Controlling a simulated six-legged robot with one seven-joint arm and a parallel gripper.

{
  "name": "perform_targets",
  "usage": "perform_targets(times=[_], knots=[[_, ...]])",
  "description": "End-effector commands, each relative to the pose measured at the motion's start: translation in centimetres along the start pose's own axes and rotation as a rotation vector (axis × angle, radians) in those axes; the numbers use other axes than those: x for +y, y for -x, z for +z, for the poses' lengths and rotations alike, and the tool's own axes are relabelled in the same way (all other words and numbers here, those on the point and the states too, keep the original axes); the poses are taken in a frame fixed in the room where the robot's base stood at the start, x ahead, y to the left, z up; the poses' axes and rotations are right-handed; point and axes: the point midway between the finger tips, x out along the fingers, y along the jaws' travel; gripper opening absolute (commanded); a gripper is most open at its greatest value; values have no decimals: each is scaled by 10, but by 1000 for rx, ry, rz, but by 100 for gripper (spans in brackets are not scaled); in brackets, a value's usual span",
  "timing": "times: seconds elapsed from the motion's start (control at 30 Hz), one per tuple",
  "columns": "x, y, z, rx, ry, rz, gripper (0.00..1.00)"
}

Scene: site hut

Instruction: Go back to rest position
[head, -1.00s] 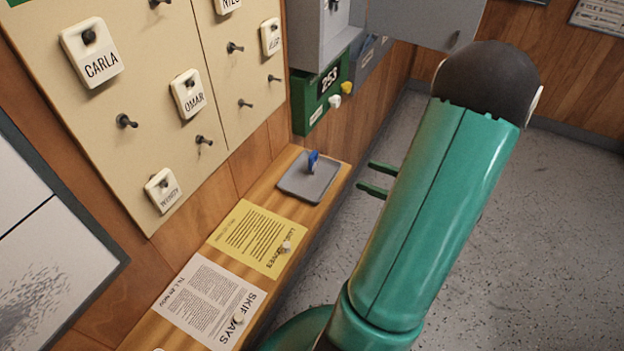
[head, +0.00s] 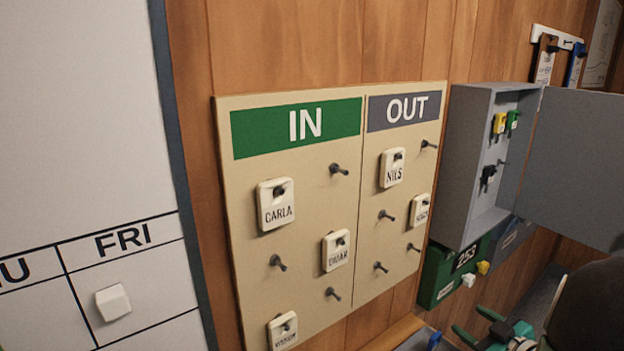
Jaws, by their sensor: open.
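My gripper (head: 477,325) shows at the bottom right of the head view. Its two green fingers are apart, with nothing seen between them. It is in front of the wall, to the right of a small blue object (head: 435,341) on the shelf. A dark rounded part of my arm fills the bottom right corner. The rest of the arm is out of the frame.
A tag board (head: 310,205) with IN and OUT columns and pegs hangs on the wood wall. A grey key cabinet (head: 470,160) has its door (head: 575,165) open to the right. A green box (head: 440,272) marked 253 hangs below. A calendar board (head: 80,150) stands left.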

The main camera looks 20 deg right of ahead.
Motion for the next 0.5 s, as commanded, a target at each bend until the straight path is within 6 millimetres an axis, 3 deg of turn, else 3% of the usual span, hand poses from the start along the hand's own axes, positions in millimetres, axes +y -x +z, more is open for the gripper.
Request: perform_targets(times=[0.03, 0.2, 0.37, 0.5], knots=[[2, -12, -17, -27, 32, 34, 57], [6, -35, -58, -133, 77, 166, 57], [-4, -44, -96, -224, 65, 265, 57], [-25, -42, -124, -302, 18, 320, 57]])
